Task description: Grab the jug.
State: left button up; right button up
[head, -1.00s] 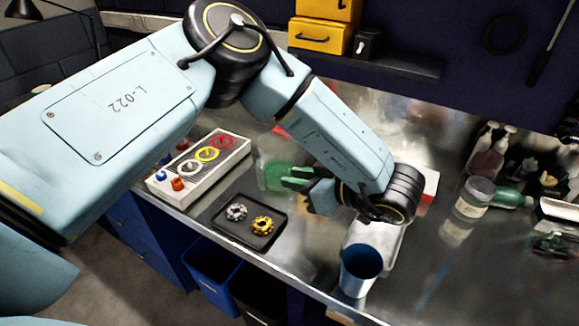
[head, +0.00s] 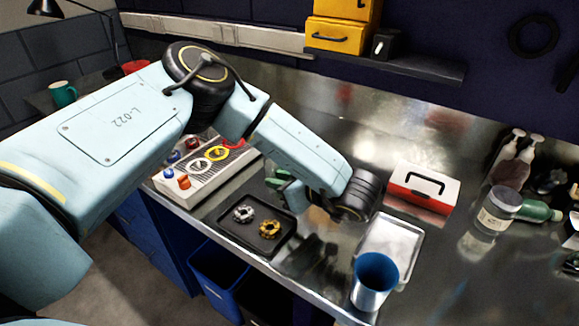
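A metal cup with a blue inside (head: 374,281) stands upright at the front edge of the bench, partly over a pale tray; I see no handle, so I cannot tell if it is the jug. A green thing (head: 284,181) shows beside my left gripper, mostly hidden by it; its shape is unclear. My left gripper (head: 292,197) is over the bench behind the black tray, left of the cup and apart from it. Its dark fingers are mostly hidden by its wrist, so their opening does not show. My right gripper is not in view.
A black tray (head: 233,238) holds a silver and a yellow gear. A pale tray (head: 405,238) lies under the cup's back side. A teal mug (head: 62,94) is far left.

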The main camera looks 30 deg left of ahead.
aim_at(271, 190)
pick_arm(q)
jog(key=x, duration=0.3)
jog(key=shift+w+a+f, duration=0.15)
jog(key=shift+a+f, duration=0.15)
grip_shut()
jog(key=shift+r, duration=0.15)
